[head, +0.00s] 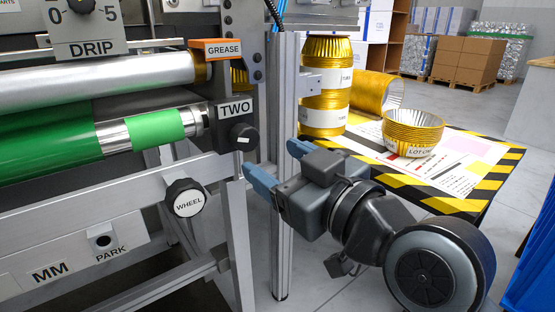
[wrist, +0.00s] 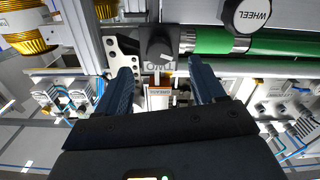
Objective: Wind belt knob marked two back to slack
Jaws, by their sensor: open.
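The black belt knob (head: 243,138) sits under the white TWO label (head: 236,107) at the end of the green belt roller. A short white mark shows on its face. In the wrist view the knob (wrist: 160,48) appears centred, with the label upside down behind it. My gripper (head: 268,157) is open, its two blue fingers pointing at the knob from the right. In the wrist view the fingers of my gripper (wrist: 160,66) stand apart on either side of the knob's line, apart from it. Nothing is held between them.
A WHEEL knob (head: 185,198) juts out below left of the belt knob. A grey upright post (head: 284,90) stands just right of it. A striped-edge table (head: 455,207) with gold foil cups (head: 412,132) lies to the right.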

